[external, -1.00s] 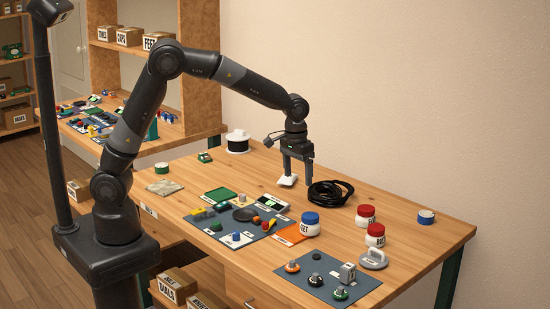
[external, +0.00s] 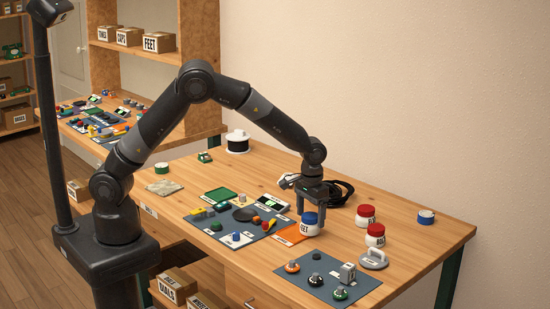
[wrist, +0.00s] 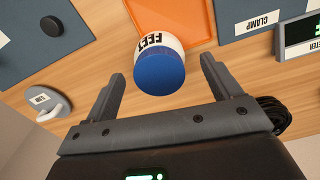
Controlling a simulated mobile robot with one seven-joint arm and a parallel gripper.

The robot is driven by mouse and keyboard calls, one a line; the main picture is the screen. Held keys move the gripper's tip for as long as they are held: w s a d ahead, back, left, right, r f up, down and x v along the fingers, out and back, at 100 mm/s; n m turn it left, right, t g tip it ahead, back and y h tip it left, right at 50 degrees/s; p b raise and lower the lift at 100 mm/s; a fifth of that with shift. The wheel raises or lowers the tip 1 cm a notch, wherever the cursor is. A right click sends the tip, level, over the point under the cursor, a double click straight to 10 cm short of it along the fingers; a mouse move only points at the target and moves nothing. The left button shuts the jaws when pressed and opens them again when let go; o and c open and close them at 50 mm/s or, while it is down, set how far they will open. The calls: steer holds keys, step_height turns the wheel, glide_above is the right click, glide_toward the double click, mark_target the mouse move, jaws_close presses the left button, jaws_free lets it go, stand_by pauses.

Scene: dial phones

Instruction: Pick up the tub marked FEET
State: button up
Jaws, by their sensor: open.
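The FEET tub is a white tub with a blue lid (external: 310,222), standing upright on the workbench beside an orange mat. In the wrist view the tub (wrist: 159,67) shows its blue lid and the FEET label, and it lies ahead of and between my finger tips. My gripper (external: 312,208) is open and empty, pointing down right at the tub in the external view. In the wrist view my gripper's fingers (wrist: 162,72) stand apart on either side, with space between each finger and the tub.
A black cable coil (external: 343,192) lies behind my gripper. A dark mat with knobs (external: 318,287) is in front. Bare wood lies at the right, around a blue-and-white roll (external: 426,217).

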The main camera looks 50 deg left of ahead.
mark_target(311, 215)
step_height(311, 215, down, 3)
steer(key=shift+f, duration=0.2)
steer(key=shift+c, duration=0.5)
steer(key=c, duration=1)
steer(key=shift+w+r, duration=0.1)
